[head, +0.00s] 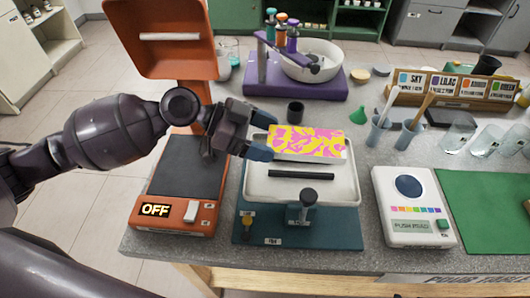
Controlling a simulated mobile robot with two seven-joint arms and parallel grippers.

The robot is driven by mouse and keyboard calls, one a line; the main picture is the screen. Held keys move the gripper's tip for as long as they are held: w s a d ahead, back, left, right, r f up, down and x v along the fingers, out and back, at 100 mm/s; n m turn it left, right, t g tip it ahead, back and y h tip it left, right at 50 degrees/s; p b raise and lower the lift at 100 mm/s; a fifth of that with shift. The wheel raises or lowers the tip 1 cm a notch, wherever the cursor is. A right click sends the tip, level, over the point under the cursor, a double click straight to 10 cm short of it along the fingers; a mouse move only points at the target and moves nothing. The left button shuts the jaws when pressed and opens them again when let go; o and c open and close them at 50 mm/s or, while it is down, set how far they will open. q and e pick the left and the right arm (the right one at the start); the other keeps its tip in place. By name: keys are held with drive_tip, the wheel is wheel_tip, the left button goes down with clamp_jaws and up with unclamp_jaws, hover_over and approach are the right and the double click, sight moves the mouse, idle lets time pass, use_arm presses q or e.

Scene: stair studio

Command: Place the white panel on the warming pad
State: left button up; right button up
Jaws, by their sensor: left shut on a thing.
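My left gripper (263,136) reaches in from the left and is shut on the left end of a panel (307,142). The visible face of the panel carries a pink and yellow marbled pattern, with a pale strip below it. The gripper holds the panel over the back part of a white tray (256,186) on a teal base. The warming pad (187,166) is a dark flat plate in an orange unit, left of the tray. Its orange lid stands raised, and its front sign reads OFF. My right gripper is not in view.
A dark bar (301,174) lies across the tray, with a dark knob (308,197) in front. A white colour reader (411,240) stands right, beside a green mat (487,200). A purple stand (265,85) with a bowl is behind. Cups holding sticks stand back right.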

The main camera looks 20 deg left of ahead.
sight(264, 166)
use_arm(q)
wheel_tip(264, 166, down, 5)
drive_tip(key=shift+r+b, duration=0.2)
drive_tip(key=shift+b, duration=0.2)
drive_tip(key=shift+f, duration=0.35)
drive_tip(key=shift+f, duration=0.25)
drive_tip(key=o, duration=0.9)
drive_tip(key=shift+o, duration=0.2)
drive_tip(key=shift+r, duration=0.1)
